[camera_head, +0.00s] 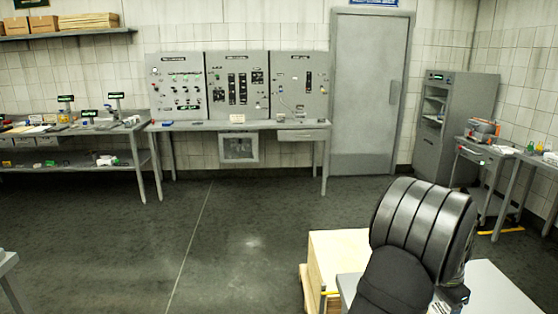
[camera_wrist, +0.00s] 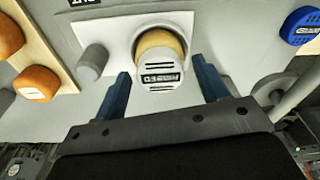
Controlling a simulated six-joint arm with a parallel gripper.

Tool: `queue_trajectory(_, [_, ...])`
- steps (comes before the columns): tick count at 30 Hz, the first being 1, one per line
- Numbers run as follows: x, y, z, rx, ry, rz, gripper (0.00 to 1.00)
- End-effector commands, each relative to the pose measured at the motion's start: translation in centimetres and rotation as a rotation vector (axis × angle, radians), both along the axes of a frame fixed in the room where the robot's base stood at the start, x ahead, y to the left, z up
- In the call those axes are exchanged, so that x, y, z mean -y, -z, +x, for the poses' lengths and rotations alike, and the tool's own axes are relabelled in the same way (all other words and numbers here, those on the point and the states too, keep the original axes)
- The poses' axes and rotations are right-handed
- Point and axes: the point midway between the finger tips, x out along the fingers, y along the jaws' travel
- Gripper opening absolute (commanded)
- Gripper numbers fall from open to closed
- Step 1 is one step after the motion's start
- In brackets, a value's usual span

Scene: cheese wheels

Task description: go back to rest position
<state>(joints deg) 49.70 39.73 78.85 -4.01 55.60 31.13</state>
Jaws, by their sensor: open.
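In the wrist view my gripper (camera_wrist: 162,68) is open, with its two blue fingers spread apart. A yellow-topped round piece with a pale label band (camera_wrist: 160,52) appears between the fingertips, on a white plate (camera_wrist: 118,34). Gaps show on both sides of it, and I see no finger touching it. Orange wheels (camera_wrist: 36,84) sit on a wooden board (camera_wrist: 52,50) at the left. My gripper is not visible in the head view, where my dark arm fills the lower right.
A grey cylinder (camera_wrist: 92,62) stands left of the fingers, and a blue round piece (camera_wrist: 301,26) lies at the upper right. In the head view a wooden crate (camera_head: 338,250) and a pale tabletop (camera_head: 492,290) are by my arm.

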Motion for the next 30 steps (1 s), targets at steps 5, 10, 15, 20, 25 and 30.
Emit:
queue_trajectory(5, [0.1,-4.4,0.1,0.004,0.001,-0.006,0.67])
queue_trajectory(10, [0.6,-6.3,-2.8,0.003,0.004,-0.004,0.67])
queue_trajectory(15, [1.1,-8.1,-5.7,0.004,0.005,-0.005,0.67])
queue_trajectory(20, [1.5,-9.7,-8.4,0.003,0.004,-0.004,0.67])
queue_trajectory(25, [2.0,-11.4,-11.3,0.003,0.005,-0.004,0.67])
queue_trajectory(30, [-0.7,-9.9,-10.8,0.000,-0.003,0.000,0.67])
